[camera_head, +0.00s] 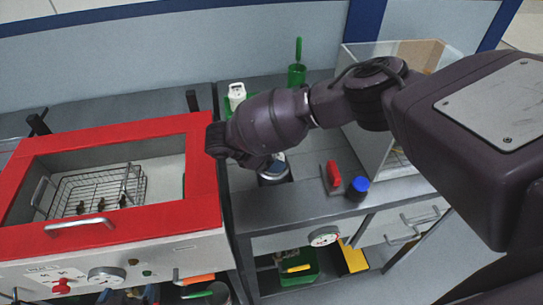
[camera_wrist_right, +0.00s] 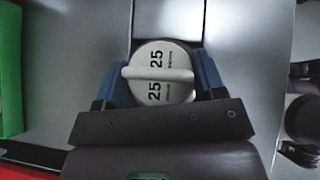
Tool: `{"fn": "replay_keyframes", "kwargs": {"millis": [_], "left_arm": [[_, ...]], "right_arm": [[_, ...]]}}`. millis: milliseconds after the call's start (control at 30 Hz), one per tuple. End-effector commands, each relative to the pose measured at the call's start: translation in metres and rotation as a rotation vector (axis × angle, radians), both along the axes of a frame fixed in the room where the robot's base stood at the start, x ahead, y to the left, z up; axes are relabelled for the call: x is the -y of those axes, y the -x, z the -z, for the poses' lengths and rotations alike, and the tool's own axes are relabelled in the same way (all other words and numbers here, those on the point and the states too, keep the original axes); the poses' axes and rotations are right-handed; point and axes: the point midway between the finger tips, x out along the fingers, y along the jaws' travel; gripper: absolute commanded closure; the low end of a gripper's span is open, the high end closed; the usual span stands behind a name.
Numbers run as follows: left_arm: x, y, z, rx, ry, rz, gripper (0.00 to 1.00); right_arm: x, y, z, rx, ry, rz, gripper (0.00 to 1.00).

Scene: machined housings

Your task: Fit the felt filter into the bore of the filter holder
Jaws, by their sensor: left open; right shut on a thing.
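In the right wrist view, my right gripper (camera_wrist_right: 161,75) has its blue fingers on both sides of a whitish round disc (camera_wrist_right: 178,92). The disc has a raised bar across it and "25" printed twice. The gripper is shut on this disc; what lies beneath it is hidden. In the head view, my right arm reaches in from the right over the bench, and its fingertips cannot be made out. A dark cylinder with a pale top (camera_head: 273,177) shows just below the wrist. I cannot make out the felt filter or the filter holder's bore. My left gripper is not in view.
A red-framed box (camera_head: 205,185) with a wire basket (camera_head: 135,190) stands at the left. A white bottle (camera_head: 237,92) and green cup (camera_head: 297,75) stand at the back. A red block (camera_head: 334,174) and blue-capped jar (camera_head: 358,187) sit near the bench's front, beside a clear-walled case (camera_head: 372,150).

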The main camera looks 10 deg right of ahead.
Motion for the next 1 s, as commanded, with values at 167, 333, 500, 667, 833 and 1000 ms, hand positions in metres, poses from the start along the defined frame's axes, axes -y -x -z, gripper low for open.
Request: {"fn": "replay_keyframes", "kwargs": {"millis": [167,333,500,667,833,1000], "left_arm": [[0.0000,-0.0002,0.0024,0.000,0.000,0.000,0.11],[0.0003,-0.0015,0.0035,0.003,0.000,0.000,0.11],[0.0006,-0.0036,0.0037,0.007,0.000,0.002,0.11],[0.0009,-0.0057,0.0023,0.011,0.000,0.004,0.11],[0.0010,-0.0059,0.0023,0.011,0.000,0.004,0.11],[0.0009,-0.0056,0.0025,0.011,0.000,0.004,0.11]], "right_arm": [[-0.0001,0.0001,0.0042,0.000,0.000,0.000,0.64],[0.0000,0.0000,0.0077,-0.001,0.000,0.001,0.64],[0.0002,0.0000,0.0103,0.000,0.000,0.000,0.33],[0.0001,-0.0002,0.0102,0.000,-0.001,-0.001,0.09],[0.0001,-0.0013,0.0098,0.004,-0.003,-0.001,0.06],[0.0001,-0.0022,0.0095,0.007,-0.003,-0.001,0.06]]}}
